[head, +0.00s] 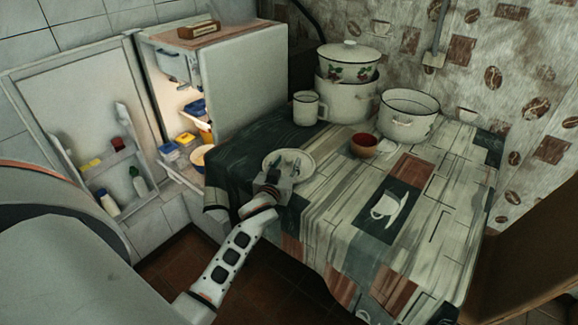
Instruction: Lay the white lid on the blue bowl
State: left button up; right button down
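A white lid with a small knob (349,51) sits on a white pot with a fruit pattern (347,72) at the back of the table. I cannot make out a clearly blue bowl. A wide whitish pot with a dark rim (408,124) stands to the right of the stacked pots, and its top is uncovered. My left gripper (287,166) is over a round, flat, white dish-like piece (308,158) at the table's left edge. Its fingers look apart, with nothing clearly between them. Whether they touch the white piece is unclear. My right gripper is out of view.
A white mug (306,108) and a small red-brown bowl (364,145) stand on the cloth-covered table (430,215). A lower white pot (347,101) supports the fruit-patterned one. An open fridge (240,85) stands at the left. The table's front right is clear.

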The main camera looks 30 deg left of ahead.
pick_arm(q)
grip_shut()
jog(key=shift+r, duration=0.1)
